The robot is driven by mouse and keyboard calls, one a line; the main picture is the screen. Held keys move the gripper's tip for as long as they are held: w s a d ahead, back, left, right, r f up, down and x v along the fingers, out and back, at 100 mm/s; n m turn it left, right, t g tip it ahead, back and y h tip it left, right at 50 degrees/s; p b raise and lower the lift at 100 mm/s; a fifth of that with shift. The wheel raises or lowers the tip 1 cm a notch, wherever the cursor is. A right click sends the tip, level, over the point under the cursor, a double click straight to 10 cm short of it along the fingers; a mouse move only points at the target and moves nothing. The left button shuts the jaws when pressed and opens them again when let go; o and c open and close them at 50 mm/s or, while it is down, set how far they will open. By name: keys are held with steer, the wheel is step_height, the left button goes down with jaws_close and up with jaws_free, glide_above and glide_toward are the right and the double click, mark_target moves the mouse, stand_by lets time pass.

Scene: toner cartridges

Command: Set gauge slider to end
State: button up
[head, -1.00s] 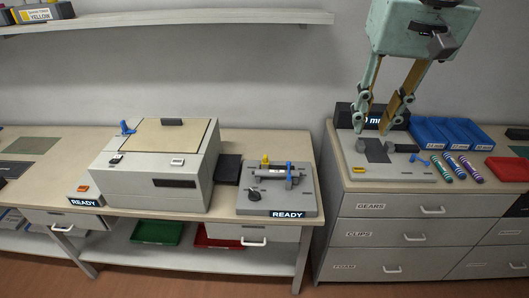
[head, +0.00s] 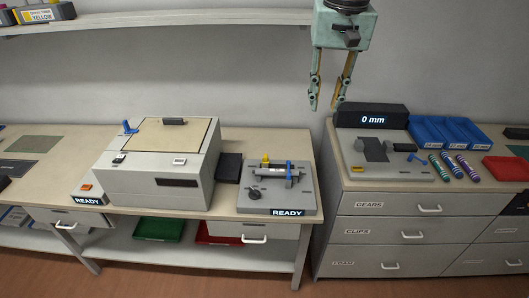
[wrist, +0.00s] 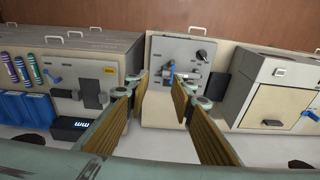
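The gauge (head: 349,157) is a light grey base on the right counter, with dark blocks and a dark plate on top. Its black display (head: 374,117) reads 0 mm. A dark block (head: 405,147) at its right side may be the slider; I cannot tell for sure. The gauge also shows at the left in the wrist view (wrist: 112,66), with its display (wrist: 72,124) partly cut by my finger. My gripper (head: 325,104) is open and empty, raised left of the gauge, above the gap between the two counters. It touches nothing.
A grey test fixture (head: 277,202) marked READY and a beige printer (head: 150,190) stand on the left bench. A shelf (head: 200,26) runs above.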

steer(key=w+a+f+p, duration=0.2)
steer(key=w+a+f, duration=0.6)
steer(key=w, duration=0.4)
steer(key=g+p, duration=0.2)
glide_above(266, 155)
step_height(266, 155, down, 13)
steer(key=shift+a+f, duration=0.1)
steer(key=shift+f, duration=0.4)
steer(key=shift+f, duration=6.9)
jaws_close()
